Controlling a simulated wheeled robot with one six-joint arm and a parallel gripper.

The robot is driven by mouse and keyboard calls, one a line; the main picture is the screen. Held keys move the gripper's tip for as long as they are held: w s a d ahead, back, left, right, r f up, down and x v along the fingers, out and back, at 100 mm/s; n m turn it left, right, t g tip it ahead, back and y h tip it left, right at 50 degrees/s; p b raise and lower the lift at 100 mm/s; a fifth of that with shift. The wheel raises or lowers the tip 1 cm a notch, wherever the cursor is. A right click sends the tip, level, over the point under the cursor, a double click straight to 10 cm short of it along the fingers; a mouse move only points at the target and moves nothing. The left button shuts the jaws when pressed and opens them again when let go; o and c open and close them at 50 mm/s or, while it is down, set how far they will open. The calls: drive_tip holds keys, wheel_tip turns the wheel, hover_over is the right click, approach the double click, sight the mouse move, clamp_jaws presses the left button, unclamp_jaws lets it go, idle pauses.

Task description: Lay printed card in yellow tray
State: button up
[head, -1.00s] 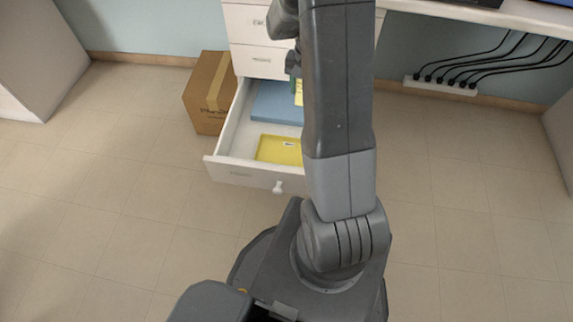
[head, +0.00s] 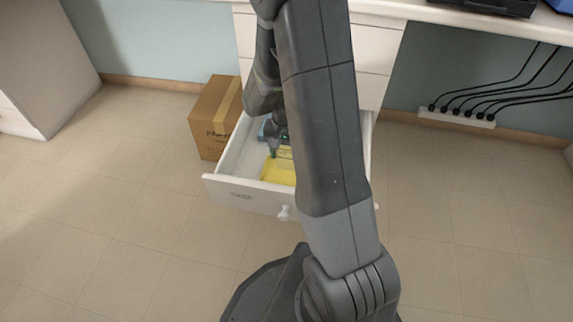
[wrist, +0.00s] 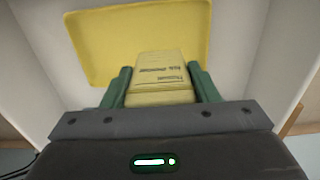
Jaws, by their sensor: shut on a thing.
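The yellow tray (head: 279,171) lies in the front part of the open drawer in the head view. It also shows in the wrist view (wrist: 95,40), beyond the card. The printed card (wrist: 160,75) is pale yellow with dark lettering. My gripper (wrist: 160,88) has green fingers, shut on the card from both sides in the wrist view. The card's far end overlaps the tray in that view; I cannot tell whether it touches the tray. In the head view, my gripper (head: 272,152) is down inside the drawer above the tray, and my arm hides part of both.
The open white drawer (head: 245,198) has raised walls around the tray. A cardboard box (head: 211,115) stands left of the drawer. Cables (head: 490,95) and a power strip are at the right wall.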

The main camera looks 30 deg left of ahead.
sight(286, 169)
drive_tip(key=shift+f+b, duration=0.65)
drive_tip(key=shift+f, duration=1.15)
drive_tip(key=shift+f, duration=0.1)
drive_tip(key=shift+f, duration=0.15)
drive_tip(key=o, duration=1.1)
drive_tip(key=shift+c, duration=0.2)
wheel_tip(286, 169, up, 12)
drive_tip(key=p, duration=0.4)
drive_tip(key=shift+r, duration=0.25)
